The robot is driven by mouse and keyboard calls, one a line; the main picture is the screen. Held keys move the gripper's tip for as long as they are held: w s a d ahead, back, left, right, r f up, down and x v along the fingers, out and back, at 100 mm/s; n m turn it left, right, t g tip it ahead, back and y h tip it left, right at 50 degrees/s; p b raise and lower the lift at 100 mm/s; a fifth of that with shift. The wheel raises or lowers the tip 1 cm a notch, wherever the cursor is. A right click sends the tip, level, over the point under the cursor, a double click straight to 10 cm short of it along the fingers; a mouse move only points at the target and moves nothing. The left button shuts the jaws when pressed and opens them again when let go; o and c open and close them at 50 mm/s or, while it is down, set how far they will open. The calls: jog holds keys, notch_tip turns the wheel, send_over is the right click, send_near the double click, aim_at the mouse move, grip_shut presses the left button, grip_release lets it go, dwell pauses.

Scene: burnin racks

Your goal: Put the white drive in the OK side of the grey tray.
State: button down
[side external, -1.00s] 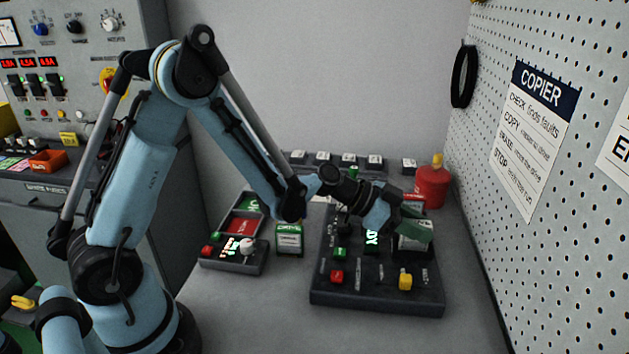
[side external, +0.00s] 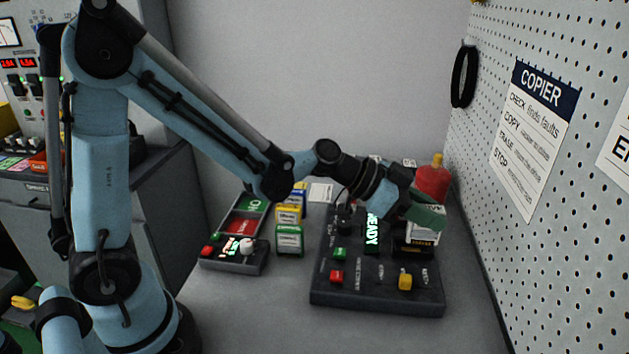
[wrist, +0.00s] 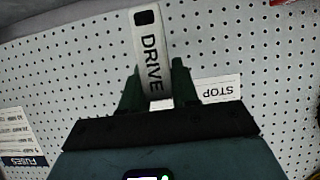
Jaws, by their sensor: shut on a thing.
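My gripper (side external: 427,216) is shut on the white drive (side external: 423,233), above the right rear part of the dark copier. In the wrist view the drive (wrist: 150,55) stands between my two fingers (wrist: 158,92), with the word DRIVE on its face. Its lower end is close to a black slot block (side external: 413,246); I cannot tell whether it is fully clear of it. The grey tray (side external: 232,264) is on the bench to the left, with a green OK compartment (side external: 252,206) at the back and a red compartment (side external: 240,227) in front of it.
A green drive (side external: 289,241), a yellow one (side external: 288,216) and a blue one (side external: 299,193) stand right of the tray. The copier (side external: 375,298) has several buttons and a lit READY sign (side external: 372,234). A red canister (side external: 432,183) stands behind my gripper, near the pegboard (side external: 560,230).

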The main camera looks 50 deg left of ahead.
jog(key=s+d+r, duration=0.4)
jog(key=s+a+r+n+t+y, duration=0.2)
jog(key=a+n+y, duration=0.2)
jog(key=a, duration=0.5)
jog(key=s+a+r+n+t+y, duration=0.25)
jog(key=a+n+y, duration=0.25)
jog(key=a, duration=0.4)
jog(key=s+f, duration=0.3)
jog(key=f, duration=0.1)
jog(key=w+d+m+g+h, duration=0.2)
jog(key=w+d+m+h, duration=0.1)
jog(key=d, duration=0.6)
jog(key=w+d+m+g+h, duration=0.2)
jog(key=d+m+h, duration=0.4)
jog(key=d, duration=0.4)
jog(key=shift+w+f, duration=0.15)
jog(key=shift+w, duration=0.7)
jog(key=shift+d+g, duration=0.1)
jog(key=shift+g, duration=0.15)
jog(key=shift+w+a+f, duration=1.35)
jog(key=shift+a+f, duration=0.1)
jog(key=shift+f, duration=0.3)
jog(key=shift+w+a+f, duration=1.3)
jog(key=shift+a+f, duration=0.1)
jog(key=shift+f, duration=0.4)
jog(key=shift+w+a+f, duration=1.35)
jog(key=shift+a+f, duration=0.1)
jog(key=shift+f, duration=0.3)
